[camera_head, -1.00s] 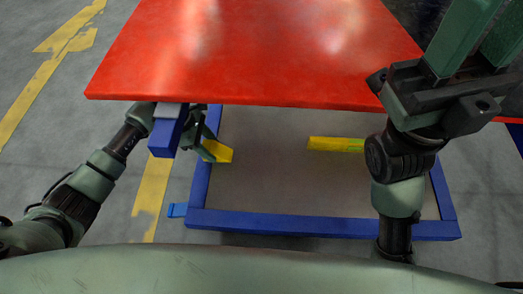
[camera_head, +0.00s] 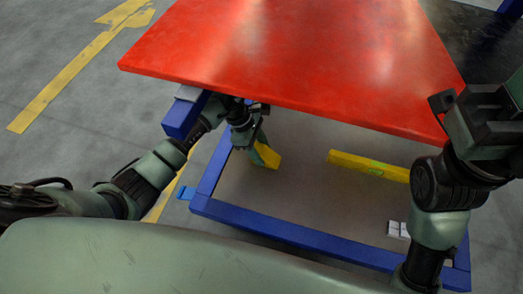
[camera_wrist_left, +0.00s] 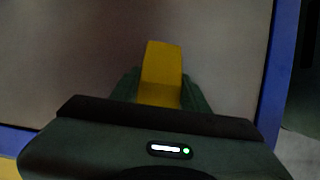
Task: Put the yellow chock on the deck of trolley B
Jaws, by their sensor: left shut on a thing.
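The yellow chock (camera_head: 267,157) is held between the fingers of my left gripper (camera_head: 256,148), which is shut on it. It hangs below the red top, over the grey-brown lower deck (camera_head: 300,190) of a blue-framed trolley (camera_head: 270,229). In the left wrist view the chock (camera_wrist_left: 161,72) sticks out from between the green fingers, with the deck (camera_wrist_left: 70,60) behind it. I cannot tell whether it touches the deck. No letter is readable on the trolley. My right gripper (camera_head: 490,115) is at the right edge, its fingers largely cut off.
The red top (camera_head: 290,50) overhangs the deck close above my left gripper. A yellow spirit level (camera_head: 370,166) lies on the deck to the right, with a small white item (camera_head: 398,230) near the front rail. A blue post end (camera_head: 186,115) stands beside my left forearm.

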